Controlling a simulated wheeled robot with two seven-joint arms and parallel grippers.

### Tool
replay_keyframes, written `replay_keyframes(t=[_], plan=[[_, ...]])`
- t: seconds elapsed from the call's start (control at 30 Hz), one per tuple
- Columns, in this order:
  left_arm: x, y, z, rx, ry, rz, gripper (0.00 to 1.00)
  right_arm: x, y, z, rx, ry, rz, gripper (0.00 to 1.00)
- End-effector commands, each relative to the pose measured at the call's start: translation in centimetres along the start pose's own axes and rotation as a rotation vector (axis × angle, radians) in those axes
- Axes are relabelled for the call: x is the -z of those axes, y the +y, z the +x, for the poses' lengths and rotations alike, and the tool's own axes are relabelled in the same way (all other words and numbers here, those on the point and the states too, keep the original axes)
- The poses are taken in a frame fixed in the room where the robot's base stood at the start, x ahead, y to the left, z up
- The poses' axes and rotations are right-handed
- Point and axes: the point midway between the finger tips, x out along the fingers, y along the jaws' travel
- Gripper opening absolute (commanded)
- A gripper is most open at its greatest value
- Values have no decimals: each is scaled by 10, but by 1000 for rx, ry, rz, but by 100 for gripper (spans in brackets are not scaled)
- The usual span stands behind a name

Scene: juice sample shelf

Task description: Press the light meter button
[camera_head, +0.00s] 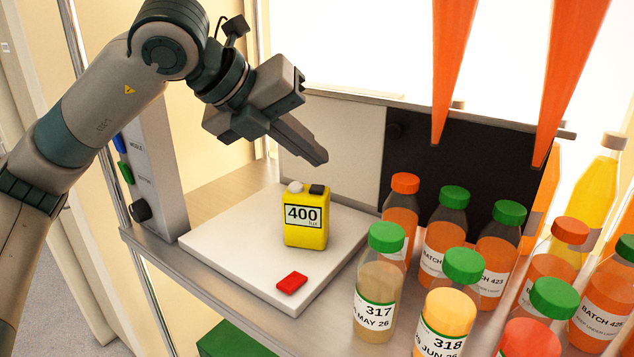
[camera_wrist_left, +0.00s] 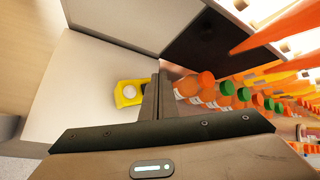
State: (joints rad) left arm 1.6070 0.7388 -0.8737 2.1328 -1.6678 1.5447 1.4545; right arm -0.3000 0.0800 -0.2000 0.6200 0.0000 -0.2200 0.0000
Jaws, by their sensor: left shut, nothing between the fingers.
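The yellow light meter (camera_head: 306,222) stands upright on a white board, with a display reading 400. On its top are a white dome (camera_head: 296,187) and a small black button (camera_head: 317,189). My left gripper (camera_head: 318,158) is shut and empty, with its fingertips above the meter and apart from it. In the left wrist view the meter (camera_wrist_left: 128,94) lies just left of the shut fingertips (camera_wrist_left: 158,78), its white dome visible. The fingers may hide the black button there. My right gripper is not in view.
The white board (camera_head: 220,245) holds a red block (camera_head: 292,283) near its front corner. A grey control panel (camera_head: 153,165) stands left. Orange pointed shapes (camera_head: 452,60) hang at upper right.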

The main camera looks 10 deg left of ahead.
Motion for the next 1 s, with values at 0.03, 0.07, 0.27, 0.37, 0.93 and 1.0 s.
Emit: replay_keyframes(t=[0.03, 0.07, 0.27, 0.37, 0.93, 1.0], plan=[[-3, -3, -5, 0, -1, 0, 0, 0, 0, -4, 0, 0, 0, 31], [-5, -5, -6, 0, -1, 0, 0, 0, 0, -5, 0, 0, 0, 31], [-13, -13, -18, 0, 0, -1, 0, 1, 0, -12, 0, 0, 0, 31], [-17, -17, -23, 1, 0, 0, 0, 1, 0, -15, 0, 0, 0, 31], [-20, -20, -28, 0, 1, 0, 0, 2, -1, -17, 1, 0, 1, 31], [-20, -20, -28, 0, 1, 0, 0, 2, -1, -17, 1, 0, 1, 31]])
